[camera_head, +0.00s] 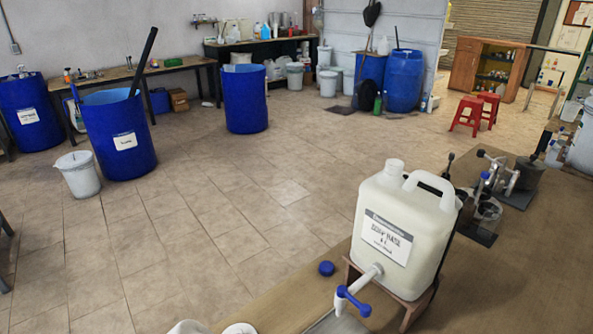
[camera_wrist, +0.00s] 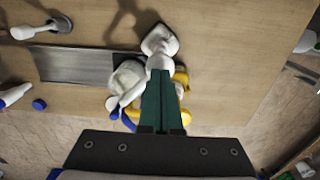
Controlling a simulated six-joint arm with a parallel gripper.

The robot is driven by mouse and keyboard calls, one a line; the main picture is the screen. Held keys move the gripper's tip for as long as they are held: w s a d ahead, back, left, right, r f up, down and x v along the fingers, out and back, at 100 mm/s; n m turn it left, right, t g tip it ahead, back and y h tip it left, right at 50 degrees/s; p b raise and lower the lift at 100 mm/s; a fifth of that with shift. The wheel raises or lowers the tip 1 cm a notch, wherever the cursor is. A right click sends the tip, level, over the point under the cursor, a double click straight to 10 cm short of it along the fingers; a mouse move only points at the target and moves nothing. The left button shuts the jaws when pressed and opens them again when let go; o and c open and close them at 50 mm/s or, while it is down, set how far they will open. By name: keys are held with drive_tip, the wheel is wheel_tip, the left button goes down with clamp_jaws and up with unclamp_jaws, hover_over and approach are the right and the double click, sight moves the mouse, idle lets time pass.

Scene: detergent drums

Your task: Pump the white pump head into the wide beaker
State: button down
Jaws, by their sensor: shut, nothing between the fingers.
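My gripper (camera_wrist: 161,74) shows in the wrist view as two green fingers pressed together, shut and empty. A white, rounded piece (camera_wrist: 160,40), which looks like the white pump head, lies just beyond the fingertips. I cannot tell whether the fingers touch it. A pale, cup-like thing (camera_wrist: 127,76) is left of the fingers, partly hidden; I cannot tell whether it is the wide beaker. Yellow (camera_wrist: 182,80) and blue (camera_wrist: 128,121) parts show beside the fingers, mostly covered. My gripper does not show in the head view, and I cannot make out the wide beaker there.
In the head view, a white jug (camera_head: 405,235) with a blue-handled tap (camera_head: 352,300) stands on the bench. A blue cap (camera_head: 326,268) lies beside it. Clamp-like apparatus (camera_head: 490,200) stands to its right. In the wrist view, a metal plate (camera_wrist: 75,66) lies on the table.

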drive_tip(key=shift+f, duration=2.55)
drive_tip(key=shift+r, duration=2.85)
drive_tip(key=shift+f, duration=0.1)
wheel_tip(320, 180, up, 6)
